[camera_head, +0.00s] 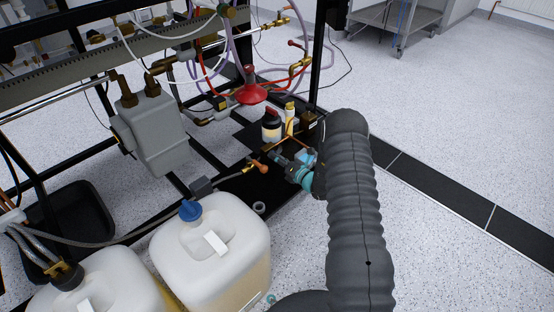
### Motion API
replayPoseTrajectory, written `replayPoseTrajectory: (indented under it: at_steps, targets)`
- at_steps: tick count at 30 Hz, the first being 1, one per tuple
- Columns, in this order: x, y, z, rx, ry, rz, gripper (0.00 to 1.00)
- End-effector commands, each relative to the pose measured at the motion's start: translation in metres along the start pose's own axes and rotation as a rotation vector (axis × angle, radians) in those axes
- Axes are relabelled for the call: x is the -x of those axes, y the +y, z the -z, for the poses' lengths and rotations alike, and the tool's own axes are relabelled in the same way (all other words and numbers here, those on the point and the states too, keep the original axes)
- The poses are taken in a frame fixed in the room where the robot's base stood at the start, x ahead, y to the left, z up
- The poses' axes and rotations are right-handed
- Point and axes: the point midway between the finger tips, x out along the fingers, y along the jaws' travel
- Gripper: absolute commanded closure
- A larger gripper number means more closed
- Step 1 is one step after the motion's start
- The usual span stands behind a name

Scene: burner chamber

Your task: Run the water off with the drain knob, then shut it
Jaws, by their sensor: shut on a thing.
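My gripper (281,158) shows in part at the middle of the camera_head view, past the end of my dark ribbed arm. Its teal and dark parts point left, low over the black floor plate of the rig. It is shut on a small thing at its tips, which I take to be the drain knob. The knob itself is hidden by the fingers and too small to make out. A pale blue part (308,158) shows just above the gripper; I cannot tell if it holds water. No running water can be seen.
A brass fitting with an orange end (258,167) lies just left of the gripper. A blue-capped canister (212,250) is in front. A black frame post (318,55) rises behind. Floor at right is clear.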

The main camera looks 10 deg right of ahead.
Motion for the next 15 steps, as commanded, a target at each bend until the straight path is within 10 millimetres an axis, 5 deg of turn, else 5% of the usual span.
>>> replayPoseTrajectory:
  at_steps: [15]
  targets:
    - [-0.0007,-0.0001,-0.0009,-0.074,-0.001,0.0,0.91]
